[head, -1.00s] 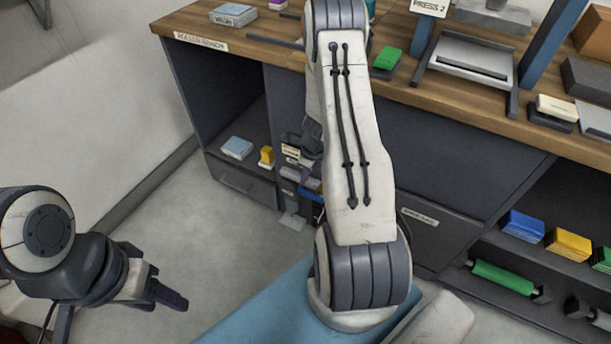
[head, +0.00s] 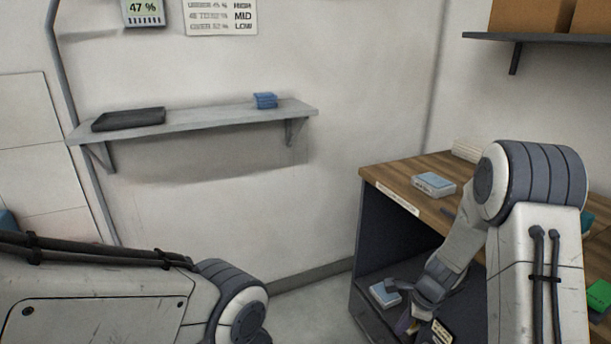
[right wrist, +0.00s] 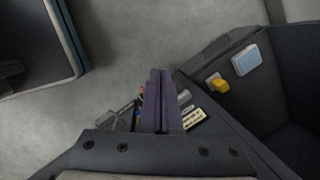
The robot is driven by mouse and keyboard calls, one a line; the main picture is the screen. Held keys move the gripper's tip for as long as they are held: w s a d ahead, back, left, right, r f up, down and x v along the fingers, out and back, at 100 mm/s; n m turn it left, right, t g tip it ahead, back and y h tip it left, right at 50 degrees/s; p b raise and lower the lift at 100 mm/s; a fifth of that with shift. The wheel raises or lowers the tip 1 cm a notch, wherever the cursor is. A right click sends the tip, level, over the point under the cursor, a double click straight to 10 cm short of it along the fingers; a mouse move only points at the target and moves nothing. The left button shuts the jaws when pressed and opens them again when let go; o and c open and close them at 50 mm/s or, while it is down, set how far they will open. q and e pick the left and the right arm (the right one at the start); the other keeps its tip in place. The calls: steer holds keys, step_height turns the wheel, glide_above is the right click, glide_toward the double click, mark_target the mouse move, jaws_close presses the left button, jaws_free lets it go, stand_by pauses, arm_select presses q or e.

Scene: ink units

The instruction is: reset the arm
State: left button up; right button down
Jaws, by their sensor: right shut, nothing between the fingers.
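My right arm rises at the right of the head view and bends down in front of the bench's open bay. Its right gripper (head: 404,322) points down low in front of the bay, partly cut off by the picture's edge. In the right wrist view the gripper's two dark fingers (right wrist: 159,100) lie together, shut and with nothing between them. My left arm crosses the lower left of the head view. Its gripper is out of the frame.
The wooden bench (head: 399,173) stands at the right with a light blue box (head: 434,185) on top. Its lower bay holds another light blue box (right wrist: 246,60) and a yellow item (right wrist: 217,84). A wall shelf (head: 215,118) bears a black tray (head: 128,120) and blue packs (head: 265,100).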

steer(key=s+a+r+n, duration=0.4)
steer(key=a+r+n, duration=0.45)
steer(key=a, duration=0.25)
steer(key=s+a+r+n+g, duration=0.1)
steer(key=s+a+r+n, duration=0.2)
steer(key=s+n, duration=0.4)
steer(key=s+a+r+n+h, duration=0.1)
steer(key=s+a+r+n, duration=0.2)
steer(key=s+n, duration=0.4)
steer(key=s+a+r+n+g, duration=0.1)
steer(key=s+a+r+n, duration=0.2)
steer(key=s+n, duration=0.35)
step_height(320, 180, up, 19)
steer(key=p, duration=1.8)
steer(key=shift+s+d+p, duration=0.2)
steer(key=shift+s+p, duration=0.15)
steer(key=shift+s, duration=0.05)
steer(key=shift+f, duration=0.1)
